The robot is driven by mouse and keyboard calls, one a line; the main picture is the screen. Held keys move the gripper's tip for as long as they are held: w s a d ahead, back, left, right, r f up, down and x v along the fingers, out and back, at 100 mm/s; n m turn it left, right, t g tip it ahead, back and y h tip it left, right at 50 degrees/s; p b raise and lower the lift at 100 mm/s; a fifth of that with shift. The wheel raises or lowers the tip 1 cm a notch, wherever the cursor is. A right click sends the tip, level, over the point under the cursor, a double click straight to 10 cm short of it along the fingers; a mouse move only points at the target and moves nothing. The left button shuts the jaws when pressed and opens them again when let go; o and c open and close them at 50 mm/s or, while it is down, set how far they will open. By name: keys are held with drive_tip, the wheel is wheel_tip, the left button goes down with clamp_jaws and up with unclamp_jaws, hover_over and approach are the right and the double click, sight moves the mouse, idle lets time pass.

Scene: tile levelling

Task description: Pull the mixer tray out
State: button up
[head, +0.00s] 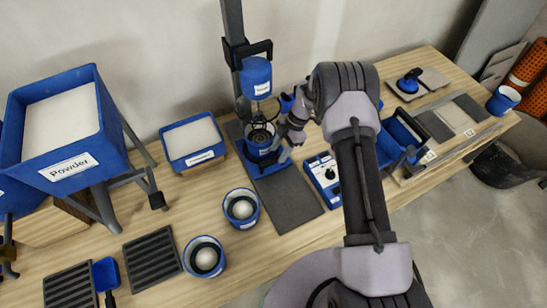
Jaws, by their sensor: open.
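The mixer stands at the back middle of the table, with a blue motor head (257,77) on a dark upright post (234,25). Below the head, a blue bucket (262,152) stands at the back of a long dark grey flat piece, which looks like the mixer tray (290,198). The flat piece runs from under the mixer toward the table's front edge. My gripper (280,152) is open, close to the right side of the bucket. Its fingertips are small and partly merged with the bucket, so contact cannot be told.
A blue box with a control knob (326,178) lies right of the tray. Two blue buckets of pale contents (241,208) (204,257) stand to its left. A white-filled blue bin (193,140) and a raised powder hopper (70,130) are further left. Blue caddies (400,140) stand right.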

sight(272, 160)
drive_tip(key=shift+s+a+f+b, duration=0.25)
drive_tip(key=shift+a+f+b, duration=0.15)
drive_tip(key=shift+a+f, duration=0.25)
drive_tip(key=shift+s+a+f+b, duration=0.3)
drive_tip(key=shift+a+f, duration=0.2)
drive_tip(key=shift+f, duration=0.25)
drive_tip(key=shift+w, duration=0.1)
clamp_jaws()
idle(0.4)
